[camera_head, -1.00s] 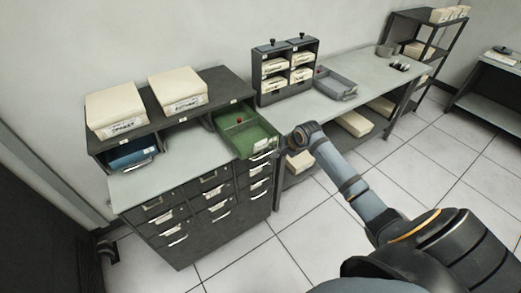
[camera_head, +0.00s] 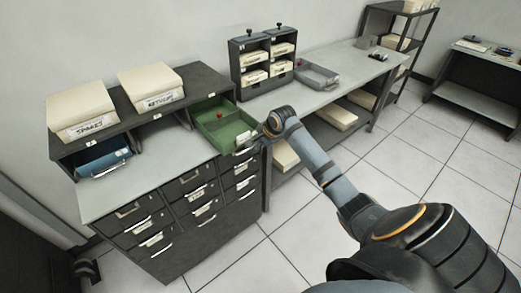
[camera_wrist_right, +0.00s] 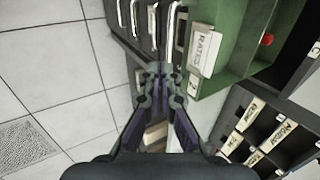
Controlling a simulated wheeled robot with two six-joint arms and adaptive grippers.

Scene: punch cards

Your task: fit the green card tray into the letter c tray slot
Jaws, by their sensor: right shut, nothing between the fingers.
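The green card tray (camera_head: 228,137) sits at the right-hand opening of the dark cabinet's upper shelf, its rear under the shelf top and its front reaching to the cabinet's front edge. It holds a small red knob. In the right wrist view the green tray (camera_wrist_right: 229,64) shows a front label that reads RATES. My right gripper (camera_wrist_right: 160,78) is shut and empty, just off the tray's labelled front; its fingers are small and partly hidden in the head view (camera_head: 260,142). My left gripper is out of view.
A blue tray (camera_head: 103,160) fills the left opening; the middle opening (camera_head: 160,131) is empty. Two cream card boxes (camera_head: 80,107) sit on top. Drawers with metal handles lie below. A dark rack (camera_head: 263,62) and a grey tray (camera_head: 315,76) stand on the bench at right.

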